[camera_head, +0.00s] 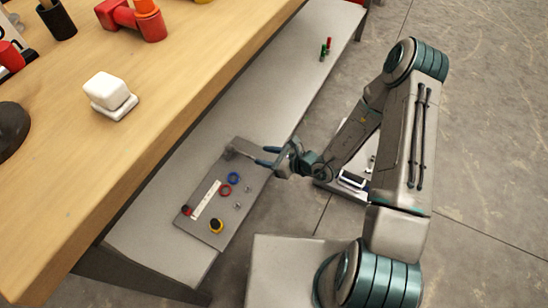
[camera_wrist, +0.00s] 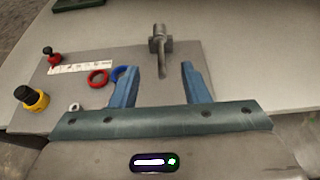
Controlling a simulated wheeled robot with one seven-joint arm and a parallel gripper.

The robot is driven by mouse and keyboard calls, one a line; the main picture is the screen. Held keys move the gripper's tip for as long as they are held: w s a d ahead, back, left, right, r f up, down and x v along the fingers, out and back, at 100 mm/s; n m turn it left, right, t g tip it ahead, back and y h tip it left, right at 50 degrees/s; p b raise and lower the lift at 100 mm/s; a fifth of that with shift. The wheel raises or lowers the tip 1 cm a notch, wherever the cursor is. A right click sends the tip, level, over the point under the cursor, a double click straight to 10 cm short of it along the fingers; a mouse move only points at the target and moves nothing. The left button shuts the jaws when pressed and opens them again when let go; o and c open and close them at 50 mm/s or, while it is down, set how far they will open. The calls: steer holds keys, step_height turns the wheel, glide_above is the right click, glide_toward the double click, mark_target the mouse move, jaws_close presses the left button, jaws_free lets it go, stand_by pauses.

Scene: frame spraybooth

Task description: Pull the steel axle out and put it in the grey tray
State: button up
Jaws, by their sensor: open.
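The steel axle (camera_wrist: 162,66) is a thin grey rod. It sticks out of a small grey block (camera_wrist: 160,42) on a grey board (camera_wrist: 120,58), its free end towards my gripper. My gripper (camera_wrist: 161,67) is open, with its two blue fingers on either side of the axle's free end and a gap showing on both sides. In the head view my gripper (camera_head: 268,156) is at the far right corner of the board (camera_head: 222,205), beside the block (camera_head: 236,149). I cannot make out a grey tray for certain in either view.
The board also bears a red ring (camera_wrist: 97,78), a blue ring (camera_head: 233,178), a yellow-and-black knob (camera_head: 216,226), a red knob (camera_wrist: 52,57) and a white strip (camera_head: 206,200). It lies on a long grey bench (camera_head: 275,95). A higher wooden table (camera_head: 150,60) stands alongside.

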mark_target(240, 152)
steer(key=b+x, duration=0.3)
steer(key=x, duration=0.6)
steer(key=shift+a+f, duration=0.15)
steer(key=shift+f, duration=0.1)
steer(key=shift+w+a+f, duration=0.15)
steer(key=shift+w+a, duration=0.1)
steer(key=shift+a, duration=0.35)
steer(key=shift+c, duration=0.3)
jaws_close()
steer(key=c, duration=0.6)
jaws_free()
steer(key=shift+c, duration=0.2)
jaws_close()
steer(key=shift+s+d, duration=0.25)
steer(key=shift+d, duration=0.3)
steer(key=shift+s+d+p, duration=0.2)
steer(key=shift+s+d, duration=0.15)
steer(key=shift+d, duration=0.5)
steer(key=shift+s+d+p, duration=0.25)
steer(key=shift+s+d, duration=0.1)
steer(key=shift+d, duration=0.5)
steer(key=shift+s+d+p, duration=0.2)
steer(key=shift+s+d, duration=0.15)
steer(key=shift+d, duration=0.5)
